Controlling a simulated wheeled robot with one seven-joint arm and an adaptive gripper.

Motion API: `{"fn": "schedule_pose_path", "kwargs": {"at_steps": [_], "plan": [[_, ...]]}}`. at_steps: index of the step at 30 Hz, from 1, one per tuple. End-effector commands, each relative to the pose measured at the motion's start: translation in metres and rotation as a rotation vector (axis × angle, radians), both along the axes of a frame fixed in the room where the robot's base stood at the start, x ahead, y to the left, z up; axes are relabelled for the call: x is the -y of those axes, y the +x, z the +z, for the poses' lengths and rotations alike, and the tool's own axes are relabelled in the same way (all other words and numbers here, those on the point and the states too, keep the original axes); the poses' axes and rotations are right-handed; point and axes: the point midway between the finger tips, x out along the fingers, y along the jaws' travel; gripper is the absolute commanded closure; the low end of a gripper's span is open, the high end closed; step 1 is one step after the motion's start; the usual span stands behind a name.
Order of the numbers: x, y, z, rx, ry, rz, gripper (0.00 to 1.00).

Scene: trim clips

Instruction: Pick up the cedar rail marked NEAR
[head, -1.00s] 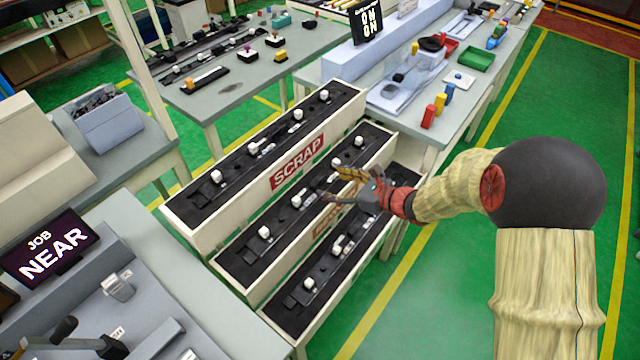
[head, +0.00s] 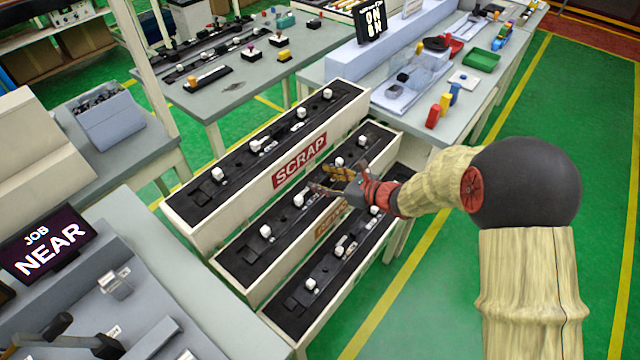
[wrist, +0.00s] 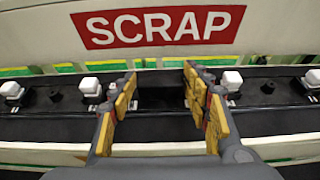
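The dark rails with white clips lie in three stepped white bins. The back bin (head: 178,208) bears a red SCRAP sign (head: 300,161). A front bin (head: 300,342) stands nearest. No rail visibly reads NEAR; the word shows on the JOB screen (head: 44,250). My gripper (head: 322,180) is over the middle bin. In the wrist view my gripper (wrist: 160,85) is open, with nothing between its yellow-padded fingers. Behind them is a dark gap between white clips (wrist: 90,86) and (wrist: 232,79).
A grey bench with a lever (head: 60,330) stands at the lower left. A table with clip parts (head: 215,95) is behind the bins. A bench with coloured blocks (head: 440,105) and a green tray (head: 481,60) is at the right. Green floor is free at the right.

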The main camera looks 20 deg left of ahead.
Motion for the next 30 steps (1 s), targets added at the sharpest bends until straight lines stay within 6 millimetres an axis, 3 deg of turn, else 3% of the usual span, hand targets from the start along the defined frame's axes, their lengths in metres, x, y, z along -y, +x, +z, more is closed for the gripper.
{"fn": "schedule_pose_path", "kwargs": {"at_steps": [19, 30], "plan": [[0.0002, -0.0001, -0.0001, 0.000, 0.000, 0.000, 0.90], [-0.0002, 0.0004, 0.0072, 0.002, 0.001, 0.000, 0.90]]}}
